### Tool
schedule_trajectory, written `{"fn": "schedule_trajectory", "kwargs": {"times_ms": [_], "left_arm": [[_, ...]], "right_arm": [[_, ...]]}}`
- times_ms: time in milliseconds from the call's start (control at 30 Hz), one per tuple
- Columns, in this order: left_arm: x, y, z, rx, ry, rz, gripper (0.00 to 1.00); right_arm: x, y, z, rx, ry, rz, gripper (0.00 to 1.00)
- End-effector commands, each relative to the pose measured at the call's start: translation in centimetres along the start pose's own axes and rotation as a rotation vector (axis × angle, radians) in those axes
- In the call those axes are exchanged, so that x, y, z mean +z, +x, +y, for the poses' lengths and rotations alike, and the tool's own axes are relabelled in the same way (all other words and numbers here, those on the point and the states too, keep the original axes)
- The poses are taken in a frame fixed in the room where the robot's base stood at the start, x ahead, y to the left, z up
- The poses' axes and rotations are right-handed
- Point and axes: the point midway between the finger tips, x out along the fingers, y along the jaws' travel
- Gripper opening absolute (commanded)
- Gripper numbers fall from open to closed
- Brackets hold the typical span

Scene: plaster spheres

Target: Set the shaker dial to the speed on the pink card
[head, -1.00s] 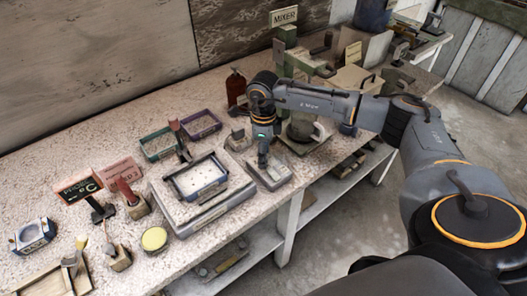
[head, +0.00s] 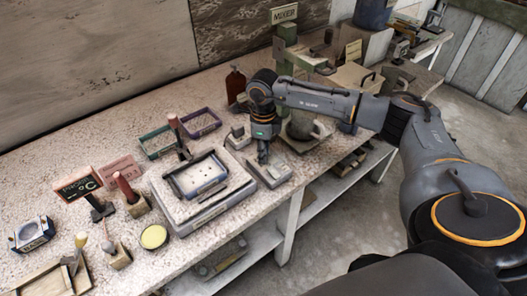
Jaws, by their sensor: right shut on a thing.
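The pink card (head: 120,168) stands at the back left of the bench; its lettering is too small to read surely. The shaker (head: 205,213) is a pale box with a dark-framed tray on top, near the front edge. Right of it is a small grey control box (head: 276,174). My right gripper (head: 263,157) points down over this box and is shut on the dial there. The dial is mostly hidden by the fingers, and its setting cannot be read. My left gripper is out of view.
A dark sign marked °C (head: 77,186) stands beside the pink card. Green and purple trays (head: 201,122) lie behind the shaker. A yellow-topped round dish (head: 153,237) sits in front.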

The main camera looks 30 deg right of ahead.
Motion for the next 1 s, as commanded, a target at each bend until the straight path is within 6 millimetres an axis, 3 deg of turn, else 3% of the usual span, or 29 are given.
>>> {"fn": "schedule_trajectory", "kwargs": {"times_ms": [1000], "left_arm": [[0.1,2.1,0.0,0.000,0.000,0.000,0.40]], "right_arm": [[0.1,0.0,0.0,0.000,0.925,-0.003,0.00]]}}
